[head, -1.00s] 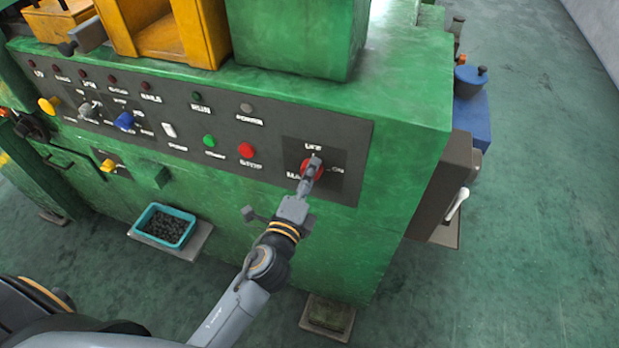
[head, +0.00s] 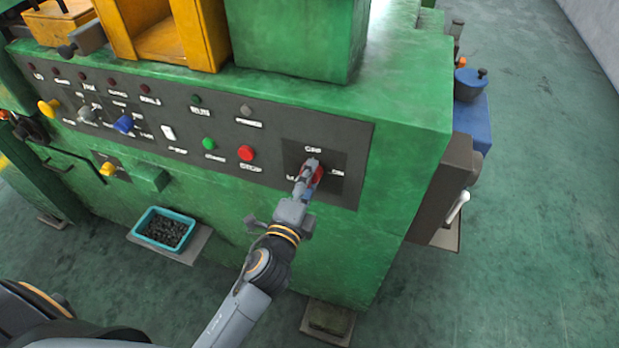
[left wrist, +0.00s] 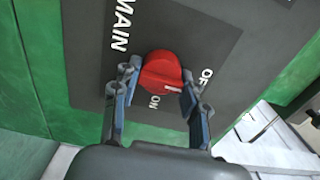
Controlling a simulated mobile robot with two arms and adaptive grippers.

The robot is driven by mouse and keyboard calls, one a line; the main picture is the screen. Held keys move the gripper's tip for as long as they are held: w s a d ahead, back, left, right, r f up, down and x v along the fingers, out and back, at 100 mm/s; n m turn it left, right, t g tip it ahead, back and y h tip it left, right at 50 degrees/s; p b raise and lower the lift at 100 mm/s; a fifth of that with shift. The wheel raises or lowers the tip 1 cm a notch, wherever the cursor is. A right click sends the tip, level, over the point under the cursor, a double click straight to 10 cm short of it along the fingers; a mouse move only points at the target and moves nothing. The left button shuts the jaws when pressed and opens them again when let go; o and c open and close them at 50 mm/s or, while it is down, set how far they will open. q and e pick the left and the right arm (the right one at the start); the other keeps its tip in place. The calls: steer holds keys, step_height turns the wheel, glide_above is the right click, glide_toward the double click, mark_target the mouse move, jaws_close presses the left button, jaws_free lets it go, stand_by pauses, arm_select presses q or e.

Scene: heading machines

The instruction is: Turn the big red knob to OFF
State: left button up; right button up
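The big red knob (left wrist: 160,70) sits on a dark square plate (left wrist: 95,70) with white MAIN, OFF and ON lettering. In the left wrist view its white mark lies at the lower right of its face, between the ON and OFF words. The knob also shows in the head view (head: 318,175), partly hidden behind my left gripper (head: 311,166). In the left wrist view the two fingers of my left gripper (left wrist: 161,84) lie on opposite sides of the knob and appear to touch it. My right gripper is not in view.
A red button (head: 246,153) and a green button (head: 208,143) are left of the knob on the dark panel. A teal bin of dark parts (head: 164,228) stands lower left. A grey-brown box with a white lever (head: 443,195) juts out on the machine's right side.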

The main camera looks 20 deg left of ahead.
arm_select(q)
steer(key=o, duration=0.4)
steer(key=s, duration=0.7)
steer(key=shift+s+a, duration=0.15)
steer(key=shift+s, duration=0.1)
